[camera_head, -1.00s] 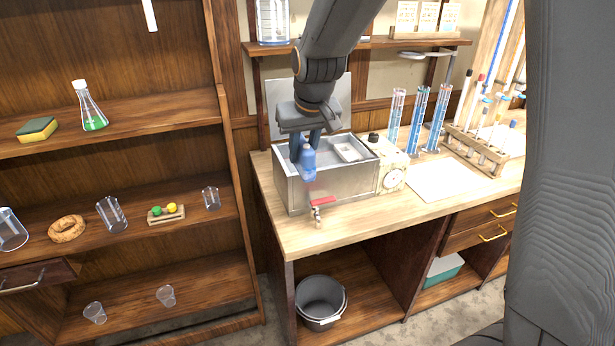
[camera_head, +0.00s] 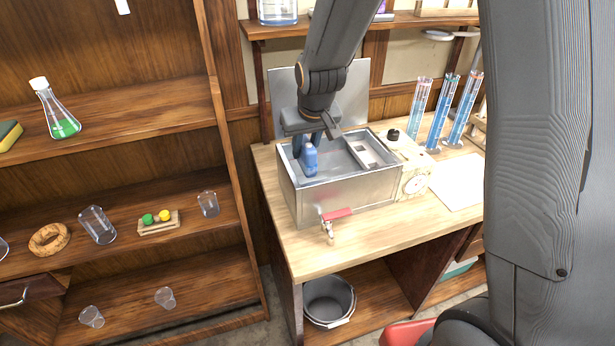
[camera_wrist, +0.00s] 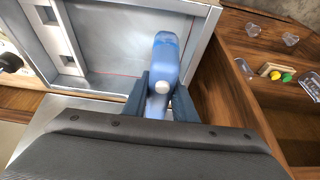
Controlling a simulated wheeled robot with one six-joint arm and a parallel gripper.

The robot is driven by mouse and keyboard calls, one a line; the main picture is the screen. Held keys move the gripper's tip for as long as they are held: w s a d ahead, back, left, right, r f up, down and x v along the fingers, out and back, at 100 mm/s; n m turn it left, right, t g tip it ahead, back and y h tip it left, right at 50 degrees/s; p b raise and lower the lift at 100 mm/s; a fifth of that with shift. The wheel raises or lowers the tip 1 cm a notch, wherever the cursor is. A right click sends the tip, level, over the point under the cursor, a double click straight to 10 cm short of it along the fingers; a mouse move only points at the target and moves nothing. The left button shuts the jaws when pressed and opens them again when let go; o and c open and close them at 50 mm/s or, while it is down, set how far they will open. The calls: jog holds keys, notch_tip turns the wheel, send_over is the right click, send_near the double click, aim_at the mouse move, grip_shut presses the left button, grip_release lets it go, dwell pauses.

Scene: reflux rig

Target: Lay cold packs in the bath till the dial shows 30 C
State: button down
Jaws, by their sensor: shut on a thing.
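My gripper (camera_head: 311,139) is shut on a blue cold pack (camera_head: 309,160) with a small pale cap. In the wrist view the cold pack (camera_wrist: 165,60) is between my two fingers (camera_wrist: 160,97), pointing away from me. The pack hangs over or inside the left end of the metal bath (camera_head: 350,198); whether it touches the bath floor I cannot tell. The bath has an open top and a red-handled tap (camera_head: 337,214) at the front. The dial (camera_head: 415,185) is on the pale box at the bath's right; its reading is too small to tell.
A pale plate with square openings (camera_head: 366,149) sits at the bath's right end. Blue-filled glass cylinders (camera_head: 441,112) stand at the back right. A white sheet (camera_head: 458,182) lies on the bench. A shelf unit with glassware (camera_head: 98,225) stands left. A bucket (camera_head: 328,300) is below.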

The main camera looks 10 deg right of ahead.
notch_tip(320, 180, down, 7)
jog(key=shift+f+p, duration=0.1)
jog(key=shift+p, duration=0.5)
notch_tip(320, 180, down, 4)
jog(key=b, duration=0.3)
jog(key=shift+r, duration=0.2)
jog(key=shift+f, duration=0.1)
jog(key=c, duration=1.9)
grip_release()
jog(key=shift+o, duration=0.9)
